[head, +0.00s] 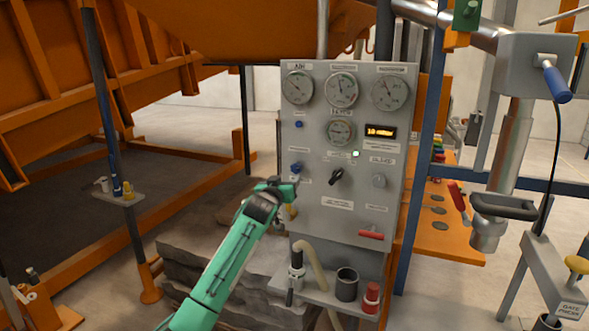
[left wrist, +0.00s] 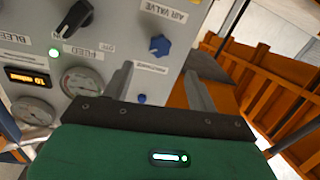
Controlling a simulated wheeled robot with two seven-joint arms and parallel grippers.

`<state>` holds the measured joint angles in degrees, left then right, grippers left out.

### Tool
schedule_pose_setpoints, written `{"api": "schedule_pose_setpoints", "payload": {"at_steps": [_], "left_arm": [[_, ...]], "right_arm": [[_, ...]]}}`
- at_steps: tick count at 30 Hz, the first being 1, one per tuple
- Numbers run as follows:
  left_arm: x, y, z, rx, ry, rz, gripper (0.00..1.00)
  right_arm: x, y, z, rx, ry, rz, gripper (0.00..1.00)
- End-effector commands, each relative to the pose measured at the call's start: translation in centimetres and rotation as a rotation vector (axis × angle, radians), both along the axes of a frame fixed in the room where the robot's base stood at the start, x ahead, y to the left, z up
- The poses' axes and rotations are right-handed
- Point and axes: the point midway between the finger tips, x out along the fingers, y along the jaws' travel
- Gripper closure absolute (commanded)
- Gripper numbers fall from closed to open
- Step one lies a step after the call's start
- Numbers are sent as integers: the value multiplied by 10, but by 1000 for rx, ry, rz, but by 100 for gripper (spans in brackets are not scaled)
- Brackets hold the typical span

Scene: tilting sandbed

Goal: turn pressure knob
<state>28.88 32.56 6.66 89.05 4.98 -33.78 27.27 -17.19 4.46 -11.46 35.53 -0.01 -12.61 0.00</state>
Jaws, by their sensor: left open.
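A grey control panel (head: 350,222) stands upright at the middle of the head view. A lobed blue knob (head: 296,167) is on its left side, with a smaller blue knob (head: 299,124) above it. I cannot read which one is marked pressure. My left gripper (head: 284,188) is just below the lobed blue knob in the head view. In the left wrist view my gripper (left wrist: 158,70) is open and empty, its fingers apart. The lobed blue knob (left wrist: 160,45) shows beyond and between the fingertips. The small blue knob (left wrist: 142,98) also shows between the fingers. I cannot tell whether anything touches.
The panel also has several dial gauges (head: 341,90), a black knob (head: 337,176), a grey knob (head: 379,181) and a red handle (head: 371,235). A shelf (head: 322,295) with a hose and cups sits below. An orange frame (head: 100,271) stands at the left.

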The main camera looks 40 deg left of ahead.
Motion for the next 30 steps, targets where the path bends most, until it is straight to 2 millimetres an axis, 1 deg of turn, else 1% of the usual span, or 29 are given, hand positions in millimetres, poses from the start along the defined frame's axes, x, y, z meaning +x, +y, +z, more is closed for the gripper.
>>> {"api": "schedule_pose_setpoints", "payload": {"at_steps": [1, 6, 15, 22, 30], "left_arm": [[8, 3, 4, -1, 0, 0, 41], [32, 11, 3, 0, 1, 0, 41], [68, 25, 2, 1, 1, 0, 41], [85, 31, 0, 1, 1, 0, 41], [90, 32, -1, 2, 1, -1, 41]], "right_arm": [[0, 0, 6, 0, 0, 0, 64], [0, -1, 14, -1, 0, 0, 64], [0, -3, 27, -3, 0, 1, 64], [0, -3, 32, -3, 0, 1, 64], [0, -3, 33, -3, 0, 1, 64]]}}
